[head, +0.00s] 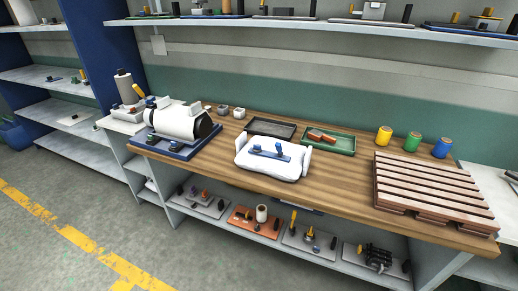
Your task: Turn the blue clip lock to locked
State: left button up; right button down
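A white body with rounded side arms (270,172) sits at the middle front of the wooden workbench. A blue bar with small upright blue clip-like parts (268,150) lies across its top; these parts are too small to tell whether any is locked. To its left, a white cylindrical machine with a black end (178,120) rests on a blue base (172,149). Small blue pieces also show at this machine's left end (150,102). I cannot tell which blue part is the clip lock. Neither of my grippers is in view.
The workbench (345,180) also holds a black tray (270,128), a green tray (330,142) with an orange-brown item, yellow, green and blue cylinders (414,141) and a slatted wooden rack (430,190). Shelves with fixtures run above and below. Bare wood lies right of the white body.

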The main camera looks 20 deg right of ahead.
aim_at(257, 148)
jog(key=i+j+z, duration=1)
jog(key=i+j, duration=0.15)
jog(key=j, duration=0.15)
